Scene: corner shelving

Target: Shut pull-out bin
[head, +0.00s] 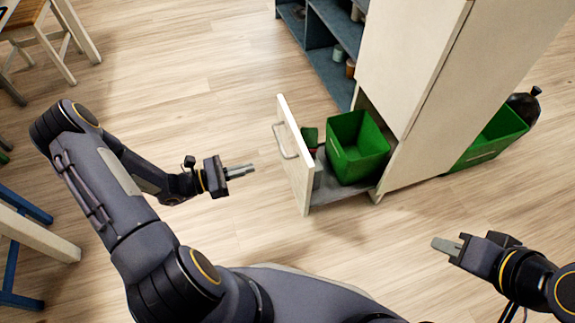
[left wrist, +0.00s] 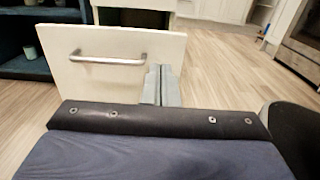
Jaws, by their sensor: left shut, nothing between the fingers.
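The pull-out bin stands open from the base of a tall cream cabinet, with a white front panel (head: 296,150) facing left. A metal bar handle (head: 284,142) is on the panel's outer face. A green bin (head: 357,148) sits on the pulled-out tray. My left gripper (head: 252,169) is shut and empty, to the left of the panel and apart from it in the head view. In the left wrist view the fingers (left wrist: 160,85) point toward the lower right part of the front panel (left wrist: 100,55), below and right of the handle (left wrist: 108,60). My right gripper (head: 435,244) is at the lower right, away from the bin.
The tall cabinet (head: 410,70) rises behind the bin. Blue open shelving (head: 325,55) adjoins it. Another green bin (head: 490,140) and a black bag (head: 524,103) stand at the right. Chairs are at the left. The floor (head: 190,60) around the panel is clear.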

